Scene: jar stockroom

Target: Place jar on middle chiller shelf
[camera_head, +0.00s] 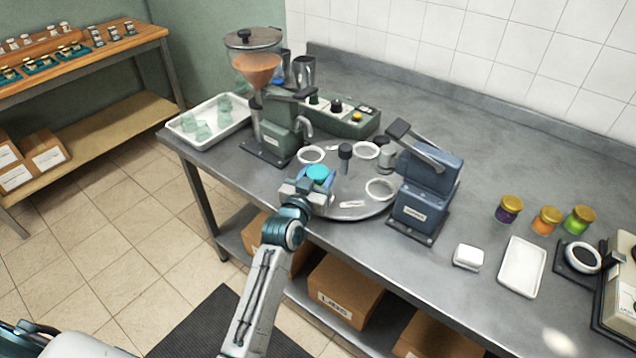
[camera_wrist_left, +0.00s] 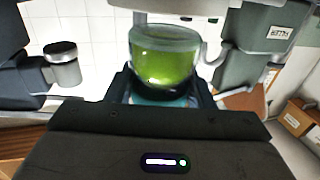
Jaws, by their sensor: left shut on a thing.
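My left gripper (camera_head: 307,192) is shut on a small jar at the front edge of the round turntable (camera_head: 350,211). In the left wrist view the jar (camera_wrist_left: 165,60) is clear glass with green contents, between the fingers (camera_wrist_left: 163,95). I cannot tell whether it touches the turntable. My right gripper is in neither view. No chiller shelf shows in these frames.
A green grinder (camera_head: 280,125) stands behind left of the turntable, and a blue press (camera_head: 426,185) stands to its right. Jars with gold lids (camera_head: 545,220), a white tray (camera_head: 522,267) and a white block (camera_head: 468,256) stand farther right. Cardboard boxes (camera_head: 345,288) sit below the counter.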

